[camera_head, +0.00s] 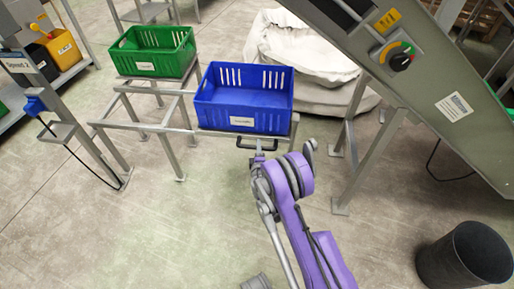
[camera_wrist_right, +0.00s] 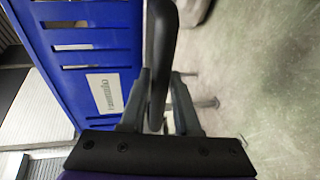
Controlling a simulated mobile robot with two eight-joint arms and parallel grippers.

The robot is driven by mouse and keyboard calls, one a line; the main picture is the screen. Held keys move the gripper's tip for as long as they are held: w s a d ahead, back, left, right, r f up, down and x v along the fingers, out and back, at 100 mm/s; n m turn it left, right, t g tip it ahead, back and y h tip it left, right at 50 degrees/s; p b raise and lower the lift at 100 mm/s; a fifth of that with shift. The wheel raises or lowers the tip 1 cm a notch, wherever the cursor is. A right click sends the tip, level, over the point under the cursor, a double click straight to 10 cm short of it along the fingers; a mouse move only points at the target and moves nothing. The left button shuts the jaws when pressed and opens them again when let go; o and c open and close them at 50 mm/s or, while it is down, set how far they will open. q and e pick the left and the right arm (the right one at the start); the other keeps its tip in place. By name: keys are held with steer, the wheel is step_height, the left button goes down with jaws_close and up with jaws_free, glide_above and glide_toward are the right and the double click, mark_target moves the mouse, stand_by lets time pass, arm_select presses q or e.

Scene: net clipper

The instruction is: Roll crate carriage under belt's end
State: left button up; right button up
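A blue crate (camera_head: 243,97) with a white label sits at the right end of a grey metal frame, the only carriage-like support I see. A black handle (camera_head: 256,147) sticks out below its front side. My right gripper (camera_head: 258,157) is at this handle. In the right wrist view the handle (camera_wrist_right: 159,60) passes between the fingers of my right gripper (camera_wrist_right: 160,76), close to the left one; whether both press on it is unclear. The blue crate (camera_wrist_right: 85,65) is left of them. The inclined conveyor (camera_head: 420,85) is right of the crate. My left gripper is out of view.
A green crate (camera_head: 152,52) stands on the frame (camera_head: 150,126) behind left. White bulk bags (camera_head: 300,52) lie behind the blue crate. A conveyor leg (camera_head: 368,148) stands on the right, and a black bin (camera_head: 465,258) at lower right. The floor at front left is clear.

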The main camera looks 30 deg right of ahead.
steer(key=o, duration=0.3)
steer(key=shift+s+a, duration=0.2)
steer(key=b+v, duration=0.3)
steer(key=v, duration=0.7)
steer(key=shift+s, duration=0.15)
steer(key=shift+r, duration=0.15)
